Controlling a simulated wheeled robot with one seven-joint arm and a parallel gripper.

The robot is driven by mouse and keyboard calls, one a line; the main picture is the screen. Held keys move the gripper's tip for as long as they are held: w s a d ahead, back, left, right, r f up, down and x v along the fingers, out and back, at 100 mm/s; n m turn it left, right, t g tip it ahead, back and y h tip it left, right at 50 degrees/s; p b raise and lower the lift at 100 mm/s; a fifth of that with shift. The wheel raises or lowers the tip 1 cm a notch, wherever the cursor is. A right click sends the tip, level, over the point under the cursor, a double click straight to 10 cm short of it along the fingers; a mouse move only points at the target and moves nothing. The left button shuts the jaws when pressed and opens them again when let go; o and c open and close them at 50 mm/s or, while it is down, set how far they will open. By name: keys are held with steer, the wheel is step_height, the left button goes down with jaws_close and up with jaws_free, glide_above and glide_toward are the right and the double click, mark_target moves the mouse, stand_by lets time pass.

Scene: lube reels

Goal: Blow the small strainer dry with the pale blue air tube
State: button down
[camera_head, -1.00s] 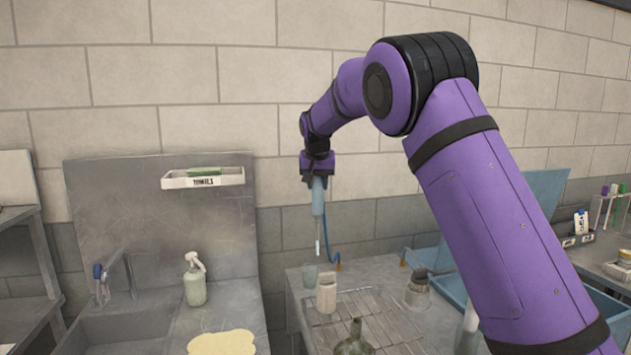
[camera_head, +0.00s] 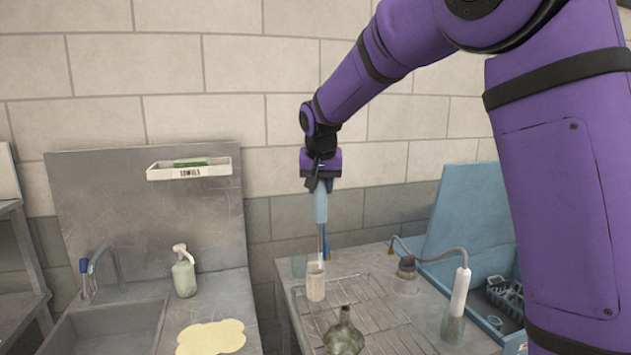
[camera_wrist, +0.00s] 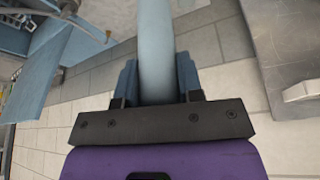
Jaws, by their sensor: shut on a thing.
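My gripper (camera_head: 320,185) is shut on the pale blue air tube (camera_head: 320,208), which hangs upright with its thin nozzle pointing down. In the wrist view the tube (camera_wrist: 157,45) runs between the two fingers of my gripper (camera_wrist: 158,85). The nozzle end is just above or in front of the rim of a small beige cylinder (camera_head: 316,284) on the wire rack; I cannot tell if they touch. This cylinder looks like the small strainer, but its mesh is too small to make out.
A murky green flask (camera_head: 344,333) stands on the wire rack (camera_head: 378,315), close in front. A grey-brown jar (camera_head: 407,268) and a white curved-neck tool (camera_head: 460,292) stand to the right. A spray bottle (camera_head: 184,272) and yellow cloth (camera_head: 211,337) are left, beside the sink.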

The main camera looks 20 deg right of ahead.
steer(key=s, duration=2.2)
